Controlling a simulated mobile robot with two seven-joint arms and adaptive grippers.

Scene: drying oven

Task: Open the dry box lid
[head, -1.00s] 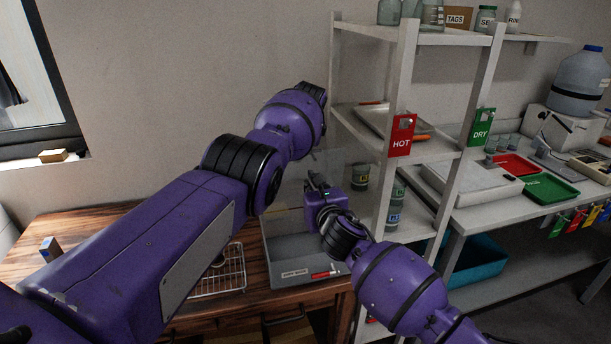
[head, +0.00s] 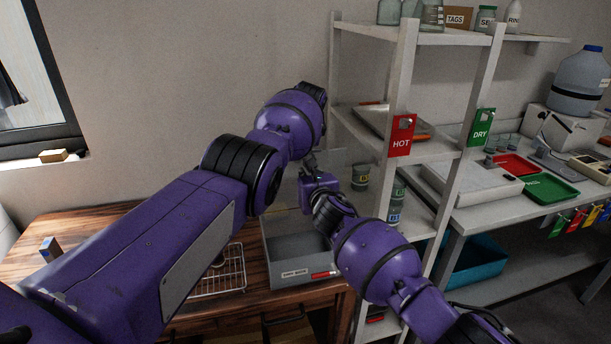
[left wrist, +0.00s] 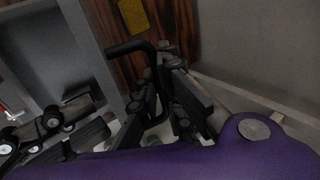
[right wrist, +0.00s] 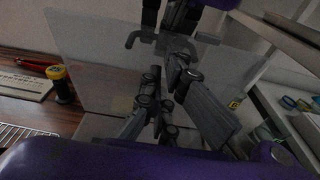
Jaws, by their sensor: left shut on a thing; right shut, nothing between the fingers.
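The dry box (head: 297,268) is a grey open-topped bin at the wooden table's right end; its grey interior also shows in the left wrist view (left wrist: 45,50). Its clear lid (right wrist: 100,60) is raised and tilted, with a black handle (right wrist: 150,38). In the left wrist view, my left gripper (left wrist: 164,55) is shut on the handle (left wrist: 130,46). In the head view my own arm hides it. My right gripper (head: 309,160) is shut and empty, above the box near the lid. Its fingers (right wrist: 166,70) overlap the lid in the right wrist view; I cannot tell whether they touch.
A white shelf rack (head: 345,235) stands close on the right, with jars and a red HOT tag (head: 401,135). A wire rack (head: 222,275) lies left of the box. A yellow-topped black object (right wrist: 60,84) shows through or beside the lid. The table's left part is mostly clear.

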